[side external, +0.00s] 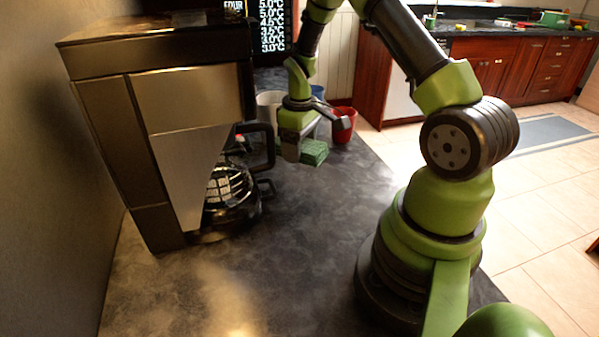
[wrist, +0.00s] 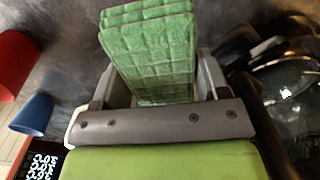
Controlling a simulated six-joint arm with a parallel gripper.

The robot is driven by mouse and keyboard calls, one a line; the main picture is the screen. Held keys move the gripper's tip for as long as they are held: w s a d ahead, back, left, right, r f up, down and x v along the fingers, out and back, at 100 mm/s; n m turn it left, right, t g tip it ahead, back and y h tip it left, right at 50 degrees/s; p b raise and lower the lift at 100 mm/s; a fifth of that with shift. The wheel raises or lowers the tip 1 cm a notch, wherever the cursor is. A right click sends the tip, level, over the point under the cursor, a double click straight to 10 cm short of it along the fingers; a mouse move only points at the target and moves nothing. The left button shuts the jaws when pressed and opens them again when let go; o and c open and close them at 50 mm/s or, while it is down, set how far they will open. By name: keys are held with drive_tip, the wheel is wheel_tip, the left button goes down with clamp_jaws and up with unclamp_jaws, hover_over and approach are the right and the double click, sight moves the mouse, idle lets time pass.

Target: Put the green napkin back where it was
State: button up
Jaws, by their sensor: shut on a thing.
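The green napkin (side external: 314,152) is a folded, quilted pad. In the side external view it shows just right of my gripper (side external: 300,150), above the dark counter; the gap beneath it is hard to judge. In the wrist view the napkin (wrist: 150,45) stands between the two fingers of my gripper (wrist: 155,85). My gripper is shut on it, and its far end sticks out past the fingers. Part of the gripper hides the napkin's near end in the side external view.
A coffee maker (side external: 190,100) with a glass carafe (side external: 230,190) stands left of my gripper. A red cup (side external: 344,125), a blue cup (wrist: 33,115) and a white container (side external: 268,102) are behind. A display (side external: 273,28) stands at the back. The front counter (side external: 290,260) is clear.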

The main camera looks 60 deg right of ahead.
sight(300, 178)
wheel_tip(300, 178, down, 7)
drive_tip(key=shift+r, duration=0.2)
drive_tip(key=shift+f, duration=0.1)
drive_tip(key=o, duration=1)
drive_tip(key=shift+o, duration=0.2)
wheel_tip(300, 178, up, 12)
drive_tip(key=shift+r, duration=0.15)
